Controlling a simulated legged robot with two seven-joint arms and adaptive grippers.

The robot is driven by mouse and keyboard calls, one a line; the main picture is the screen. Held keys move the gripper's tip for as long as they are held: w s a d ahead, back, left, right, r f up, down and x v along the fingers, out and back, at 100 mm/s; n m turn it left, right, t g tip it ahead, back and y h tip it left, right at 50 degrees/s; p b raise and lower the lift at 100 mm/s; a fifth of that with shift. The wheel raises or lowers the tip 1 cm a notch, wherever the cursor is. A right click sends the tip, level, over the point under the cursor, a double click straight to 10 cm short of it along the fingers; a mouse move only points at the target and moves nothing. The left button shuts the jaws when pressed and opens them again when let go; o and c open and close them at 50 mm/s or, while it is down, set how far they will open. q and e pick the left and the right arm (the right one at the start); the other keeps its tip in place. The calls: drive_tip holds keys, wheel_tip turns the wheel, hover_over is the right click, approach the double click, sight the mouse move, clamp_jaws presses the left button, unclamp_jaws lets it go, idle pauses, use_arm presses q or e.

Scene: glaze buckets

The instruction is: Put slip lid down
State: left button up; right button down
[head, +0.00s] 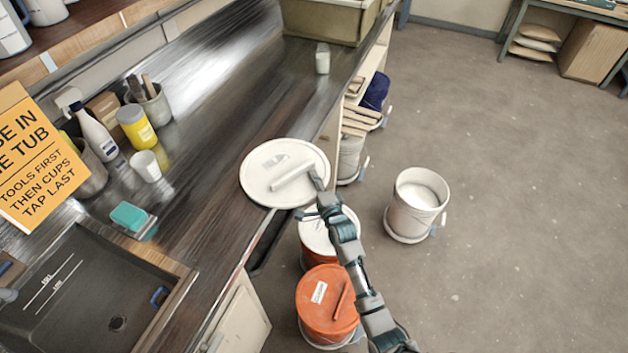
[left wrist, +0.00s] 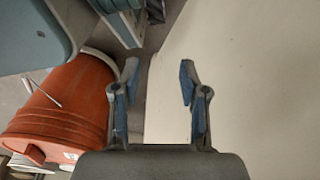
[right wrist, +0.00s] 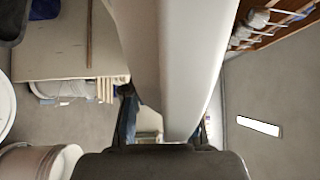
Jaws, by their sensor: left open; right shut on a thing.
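The slip lid (head: 258,183) is a round white disc with a bar handle and a small label, in the head view. It overlaps the counter's front edge; I cannot tell whether it touches the counter. My right gripper (head: 312,182) is shut on the right end of the bar handle. In the right wrist view the pale handle (right wrist: 190,60) runs between the fingers. An open white bucket (head: 410,215) with white contents stands on the floor to the right. My left gripper (left wrist: 160,85) is open and empty in the left wrist view, outside the head view.
An orange-lidded bucket (head: 318,318) and a white-topped bucket (head: 318,238) stand beside the counter (head: 215,165). A sink (head: 85,300), green sponge (head: 130,215), white cup (head: 146,166) and yellow jar (head: 137,127) are at left.

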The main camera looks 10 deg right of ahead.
drive_tip(key=shift+d, duration=0.3)
drive_tip(key=c, duration=0.9)
unclamp_jaws()
drive_tip(key=shift+d, duration=0.15)
use_arm(q)
drive_tip(key=shift+d+r, duration=0.1)
drive_tip(key=shift+d, duration=0.1)
use_arm(e)
drive_tip(key=shift+a, duration=0.25)
use_arm(q)
drive_tip(key=shift+s+a+f+p, duration=0.25)
drive_tip(key=shift+s+f+p, duration=0.3)
drive_tip(key=shift+s+f, duration=0.55)
use_arm(e)
drive_tip(key=shift+s+d, duration=0.4)
drive_tip(key=shift+s, duration=1.6)
drive_tip(key=shift+s+d, duration=0.4)
drive_tip(key=shift+s, duration=1.55)
drive_tip(key=shift+s+d, duration=0.4)
drive_tip(key=shift+s, duration=1.6)
